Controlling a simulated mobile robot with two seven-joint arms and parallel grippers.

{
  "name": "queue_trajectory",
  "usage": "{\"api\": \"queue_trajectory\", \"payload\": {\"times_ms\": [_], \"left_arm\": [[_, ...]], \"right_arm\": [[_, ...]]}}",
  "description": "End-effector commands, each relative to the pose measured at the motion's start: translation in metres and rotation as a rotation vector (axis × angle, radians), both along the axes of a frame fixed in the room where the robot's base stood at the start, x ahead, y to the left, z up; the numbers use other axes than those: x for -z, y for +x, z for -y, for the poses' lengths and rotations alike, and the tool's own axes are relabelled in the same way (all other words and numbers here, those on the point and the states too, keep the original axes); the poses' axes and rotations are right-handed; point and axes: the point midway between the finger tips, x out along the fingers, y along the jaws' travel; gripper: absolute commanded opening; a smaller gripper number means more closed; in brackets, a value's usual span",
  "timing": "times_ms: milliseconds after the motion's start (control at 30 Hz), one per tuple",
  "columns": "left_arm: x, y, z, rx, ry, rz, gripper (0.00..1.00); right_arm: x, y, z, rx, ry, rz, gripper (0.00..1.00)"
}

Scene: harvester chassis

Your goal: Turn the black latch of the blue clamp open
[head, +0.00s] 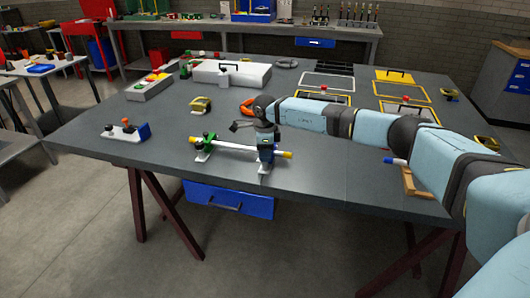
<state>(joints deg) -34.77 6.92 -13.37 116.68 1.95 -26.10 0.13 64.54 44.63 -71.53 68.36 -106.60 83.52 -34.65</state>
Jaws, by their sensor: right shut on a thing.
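The blue clamp (266,156) stands near the front edge of the grey table, around the right end of a white bar (236,148) with a yellow tip. A green clamp (202,155) holds the bar's left part. My right gripper (267,138) reaches in from the right and points down at the top of the blue clamp. It is shut on the black latch there, which its fingers mostly hide. How far the latch is turned cannot be told. My left gripper is not in view.
A white block with a blue end and an orange knob (126,130) lies to the left. A yellow part (201,105), a white case (230,75) and outlined panels (328,81) lie farther back. The table left of the green clamp is mostly clear.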

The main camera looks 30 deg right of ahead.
Motion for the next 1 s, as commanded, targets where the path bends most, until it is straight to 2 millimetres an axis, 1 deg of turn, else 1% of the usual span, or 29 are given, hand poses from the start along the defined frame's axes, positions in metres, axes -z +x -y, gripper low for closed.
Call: {"api": "queue_trajectory", "payload": {"times_ms": [133,167,200,267,500,667,767,1000], "left_arm": [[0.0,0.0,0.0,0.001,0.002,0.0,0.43],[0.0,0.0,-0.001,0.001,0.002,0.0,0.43],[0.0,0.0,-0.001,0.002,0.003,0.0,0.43],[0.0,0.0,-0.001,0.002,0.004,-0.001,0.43],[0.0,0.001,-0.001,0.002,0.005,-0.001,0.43],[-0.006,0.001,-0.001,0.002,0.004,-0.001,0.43],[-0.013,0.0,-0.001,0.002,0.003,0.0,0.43],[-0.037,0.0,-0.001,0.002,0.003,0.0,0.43]], "right_arm": [[-0.001,0.001,0.0,0.0,0.0,0.002,0.13],[-0.001,0.001,0.0,0.0,0.0,0.002,0.41],[-0.001,0.001,0.0,0.0,0.0,0.002,0.51],[-0.001,0.0,0.0,0.0,0.0,0.001,0.63],[-0.001,0.0,0.0,0.001,-0.001,0.001,0.63],[-0.01,0.0,0.001,0.002,0.0,0.001,0.63],[-0.022,0.001,0.001,0.003,0.0,0.002,0.63],[-0.06,0.001,0.003,0.007,0.0,0.002,0.63]]}}
